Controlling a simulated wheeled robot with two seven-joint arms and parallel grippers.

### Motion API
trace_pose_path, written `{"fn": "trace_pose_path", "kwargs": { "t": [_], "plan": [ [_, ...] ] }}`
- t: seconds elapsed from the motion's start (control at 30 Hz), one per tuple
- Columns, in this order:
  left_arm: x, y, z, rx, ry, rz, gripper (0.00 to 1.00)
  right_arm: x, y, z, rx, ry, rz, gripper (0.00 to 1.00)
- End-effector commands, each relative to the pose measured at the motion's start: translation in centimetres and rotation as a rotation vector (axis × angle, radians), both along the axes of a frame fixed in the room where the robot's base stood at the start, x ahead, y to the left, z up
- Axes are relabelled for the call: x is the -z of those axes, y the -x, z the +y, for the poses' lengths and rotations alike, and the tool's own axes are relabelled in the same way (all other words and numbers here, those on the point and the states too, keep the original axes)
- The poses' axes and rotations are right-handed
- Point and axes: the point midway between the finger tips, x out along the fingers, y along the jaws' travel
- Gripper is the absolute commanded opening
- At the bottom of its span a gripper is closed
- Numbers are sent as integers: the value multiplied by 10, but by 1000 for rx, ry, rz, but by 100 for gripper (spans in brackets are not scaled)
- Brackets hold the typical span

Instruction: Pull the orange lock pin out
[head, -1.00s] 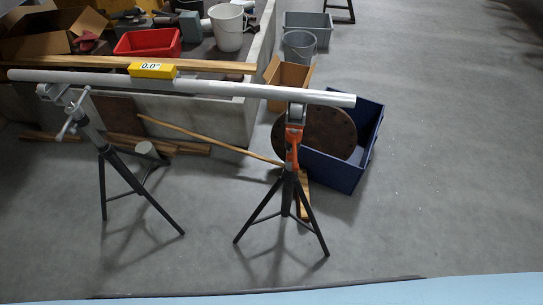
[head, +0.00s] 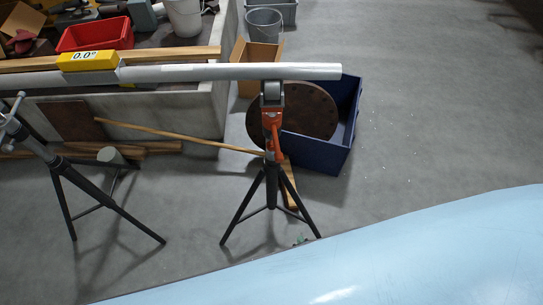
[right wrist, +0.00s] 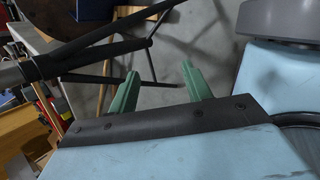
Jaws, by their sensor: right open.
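The orange lock pin appears to be part of the orange fitting (head: 274,135) at the top of the right tripod stand (head: 271,190); I cannot separate the pin from its bracket at this size. The fitting sits just below the roller head that bears a long grey pipe (head: 230,72). My right gripper (right wrist: 160,85) shows two green fingers, spread apart with nothing between them. Dark stand legs (right wrist: 100,48) cross the right wrist view beyond and left of the fingers. The orange fitting is not clearly seen there. My left gripper is not in view.
A second stand (head: 70,180) holds the pipe at left, and a yellow level (head: 88,61) reading 0.0° sits on it. A blue crate (head: 345,140) and a round brown plate (head: 310,110) stand behind the right stand. Floor to the right is clear.

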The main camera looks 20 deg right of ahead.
Motion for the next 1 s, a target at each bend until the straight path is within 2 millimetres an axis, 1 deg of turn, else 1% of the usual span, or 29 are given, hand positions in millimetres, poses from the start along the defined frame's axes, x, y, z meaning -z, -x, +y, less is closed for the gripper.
{"fn": "trace_pose_path", "kwargs": {
  "t": [0.03, 0.07, 0.1, 0.17, 0.2, 0.27, 0.3, 0.4, 0.5, 0.6, 0.67, 0.77, 0.87, 1.0],
  "plan": [
    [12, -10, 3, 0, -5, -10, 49, -8, -23, 12, -108, 95, -76, 49],
    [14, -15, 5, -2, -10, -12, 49, -20, -36, 19, -171, 163, -124, 49],
    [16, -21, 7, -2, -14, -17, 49, -37, -52, 27, -244, 256, -187, 49],
    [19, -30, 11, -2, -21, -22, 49, -67, -73, 38, -332, 397, -284, 49],
    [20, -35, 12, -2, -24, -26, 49, -87, -84, 45, -375, 488, -344, 49],
    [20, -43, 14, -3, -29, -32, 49, -118, -98, 53, -416, 618, -426, 49],
    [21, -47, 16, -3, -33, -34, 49, -138, -104, 57, -433, 700, -474, 49],
    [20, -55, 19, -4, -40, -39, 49, -180, -111, 65, -444, 862, -564, 49],
    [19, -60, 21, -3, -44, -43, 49, -208, -113, 69, -438, 968, -618, 49],
    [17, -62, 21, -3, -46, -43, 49, -223, -115, 69, -428, 1021, -642, 49],
    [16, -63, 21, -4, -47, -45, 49, -227, -119, 68, -426, 1033, -648, 49],
    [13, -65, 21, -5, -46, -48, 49, -228, -131, 66, -427, 1035, -650, 49],
    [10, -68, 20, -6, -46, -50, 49, -228, -149, 60, -426, 1034, -650, 49],
    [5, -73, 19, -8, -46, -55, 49, -227, -179, 51, -425, 1035, -649, 49]
  ]
}}
